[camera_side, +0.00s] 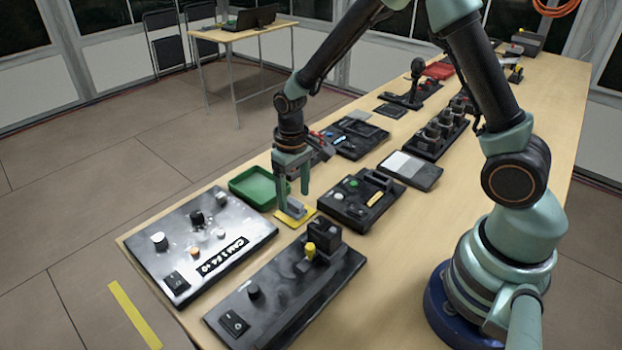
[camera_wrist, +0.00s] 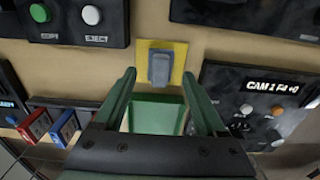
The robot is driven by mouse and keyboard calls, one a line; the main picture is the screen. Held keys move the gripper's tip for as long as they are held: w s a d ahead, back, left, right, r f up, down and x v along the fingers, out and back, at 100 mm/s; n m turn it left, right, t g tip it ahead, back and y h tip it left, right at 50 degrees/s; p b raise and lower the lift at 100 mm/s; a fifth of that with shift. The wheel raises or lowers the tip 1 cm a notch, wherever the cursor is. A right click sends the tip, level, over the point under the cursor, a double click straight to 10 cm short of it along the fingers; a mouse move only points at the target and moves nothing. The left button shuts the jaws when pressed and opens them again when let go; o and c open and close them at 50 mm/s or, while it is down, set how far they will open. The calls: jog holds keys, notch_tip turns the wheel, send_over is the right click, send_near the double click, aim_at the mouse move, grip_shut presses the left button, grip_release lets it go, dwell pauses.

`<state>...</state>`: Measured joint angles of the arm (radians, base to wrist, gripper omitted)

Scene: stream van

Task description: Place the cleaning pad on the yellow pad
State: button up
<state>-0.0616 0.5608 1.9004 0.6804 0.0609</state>
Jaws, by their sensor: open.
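The grey cleaning pad (camera_side: 295,209) lies on the square yellow pad (camera_side: 286,219) near the front of the table. In the wrist view the cleaning pad (camera_wrist: 161,64) lies across the middle of the yellow pad (camera_wrist: 142,61), with yellow showing around it. My gripper (camera_side: 294,202) points down over the yellow pad, and its fingers partly hide the cleaning pad in the side view. In the wrist view my gripper (camera_wrist: 160,74) is open, its fingertips spread apart with a gap to each side of the cleaning pad. Nothing is held.
A green tray (camera_side: 251,186) stands just left of the yellow pad. A silver control panel (camera_side: 178,262) is at front left, a black lever panel (camera_side: 270,317) in front, and a black button box (camera_side: 345,213) at right. Free room around the yellow pad is narrow.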

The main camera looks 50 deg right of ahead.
notch_tip(320, 180, up, 10)
jog(key=f, duration=0.1)
notch_tip(320, 180, up, 8)
jog(key=r+t, duration=0.1)
jog(key=t, duration=0.1)
send_over(294, 202)
jog(key=s+d, duration=0.1)
jog(key=s, duration=0.4)
jog(key=s+d+r+t, duration=0.1)
jog(key=s+r+t, duration=0.2)
jog(key=s, duration=0.4)
jog(key=shift+d+r+t, duration=0.2)
jog(key=shift+d+t, duration=0.1)
jog(key=shift+d, duration=0.05)
